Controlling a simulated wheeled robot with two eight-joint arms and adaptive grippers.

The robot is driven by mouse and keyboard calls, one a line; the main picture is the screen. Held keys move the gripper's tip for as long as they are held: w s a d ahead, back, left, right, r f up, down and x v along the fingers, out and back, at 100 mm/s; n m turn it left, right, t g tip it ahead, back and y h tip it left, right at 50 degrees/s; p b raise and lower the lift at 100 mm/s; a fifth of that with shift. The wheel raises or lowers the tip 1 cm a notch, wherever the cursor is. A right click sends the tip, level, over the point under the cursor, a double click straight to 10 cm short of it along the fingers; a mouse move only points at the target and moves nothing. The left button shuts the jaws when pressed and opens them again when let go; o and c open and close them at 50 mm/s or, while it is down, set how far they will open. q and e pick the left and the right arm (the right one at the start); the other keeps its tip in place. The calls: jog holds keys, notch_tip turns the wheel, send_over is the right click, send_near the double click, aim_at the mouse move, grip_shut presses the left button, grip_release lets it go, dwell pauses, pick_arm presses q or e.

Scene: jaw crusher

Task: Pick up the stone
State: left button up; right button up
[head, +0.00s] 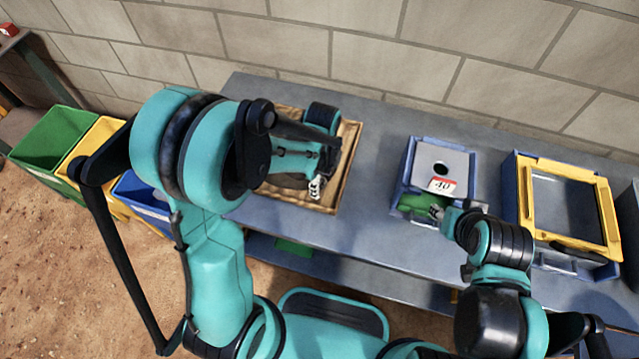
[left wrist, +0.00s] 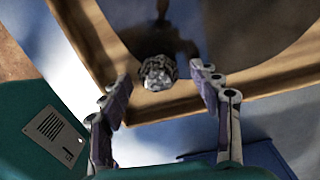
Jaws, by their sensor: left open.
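In the left wrist view a rough grey stone (left wrist: 157,72) lies in a wooden tray (left wrist: 240,97), close to the tray's wall. My left gripper (left wrist: 163,84) is open, with one finger on each side of the stone in the picture. I cannot tell whether the fingers touch it. In the head view my left gripper (head: 317,187) is over the front right part of the wooden tray (head: 348,150), and my arm hides much of the tray. I cannot make out the stone there. My right gripper (head: 437,212) is at the blue crusher box (head: 403,180); its fingers are too small to read.
A grey workbench (head: 375,215) stands against a block wall. A yellow-framed sieve box (head: 565,200) is at the right. A green bin (head: 45,140), a yellow bin (head: 95,140) and a blue bin (head: 140,195) stand at the left. Bench top is free between tray and crusher box.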

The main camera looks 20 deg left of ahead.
pick_arm(q)
jog(key=shift+r, duration=0.1)
jog(key=c, duration=1.3)
jog(key=shift+c, duration=0.2)
